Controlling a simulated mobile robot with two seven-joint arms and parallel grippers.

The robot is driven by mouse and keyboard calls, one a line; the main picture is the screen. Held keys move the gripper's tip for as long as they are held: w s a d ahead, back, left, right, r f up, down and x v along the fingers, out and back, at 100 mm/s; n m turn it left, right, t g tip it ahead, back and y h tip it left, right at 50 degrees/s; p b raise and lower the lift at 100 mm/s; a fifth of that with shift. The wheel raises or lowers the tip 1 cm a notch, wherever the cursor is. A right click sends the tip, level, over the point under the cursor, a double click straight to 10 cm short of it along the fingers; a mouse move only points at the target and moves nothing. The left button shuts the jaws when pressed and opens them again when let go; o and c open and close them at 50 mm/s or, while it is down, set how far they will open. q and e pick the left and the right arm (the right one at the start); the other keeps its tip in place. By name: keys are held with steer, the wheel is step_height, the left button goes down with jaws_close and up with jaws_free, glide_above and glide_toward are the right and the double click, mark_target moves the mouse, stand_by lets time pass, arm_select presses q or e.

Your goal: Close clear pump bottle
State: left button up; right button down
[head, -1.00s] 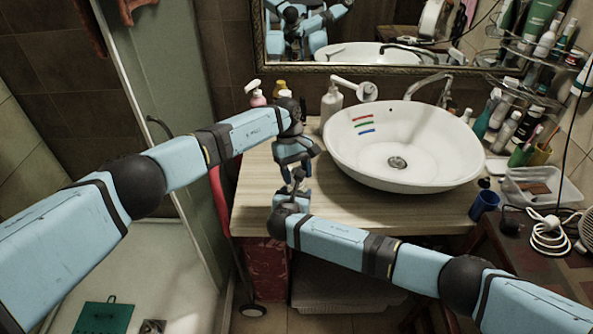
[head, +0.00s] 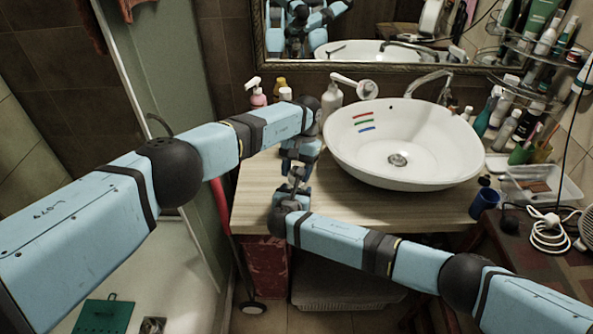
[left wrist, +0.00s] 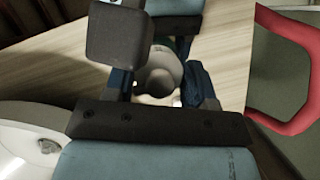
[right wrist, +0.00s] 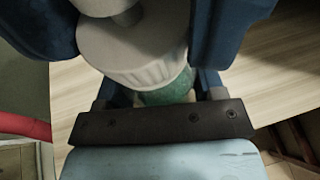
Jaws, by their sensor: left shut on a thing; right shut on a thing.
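The clear pump bottle is hidden in the head view behind my two grippers at the front left of the counter. In the right wrist view its white ribbed cap (right wrist: 140,55) sits over a strip of green-tinted bottle body (right wrist: 170,90). My right gripper (head: 291,192) is shut on the bottle from the near side. My left gripper (head: 299,168) is just above it, shut on the white pump head (left wrist: 160,76), which shows between its fingers in the left wrist view. I cannot tell whether any gap lies between cap and bottle neck.
The white basin (head: 440,170) stands right of my grippers. Behind my left arm are a pink pump bottle (head: 258,98) and a white pump bottle (head: 331,104). The wooden counter (head: 380,207) is clear before the basin.

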arm_select(q)
steer(key=o, duration=0.9)
steer(key=shift+r, duration=0.1)
steer(key=shift+r, duration=2.2)
arm_select(e)
steer(key=shift+f, duration=0.1)
steer(key=shift+d, duration=0.1)
arm_select(q)
steer(key=shift+o, duration=0.2)
steer(key=o, duration=0.4)
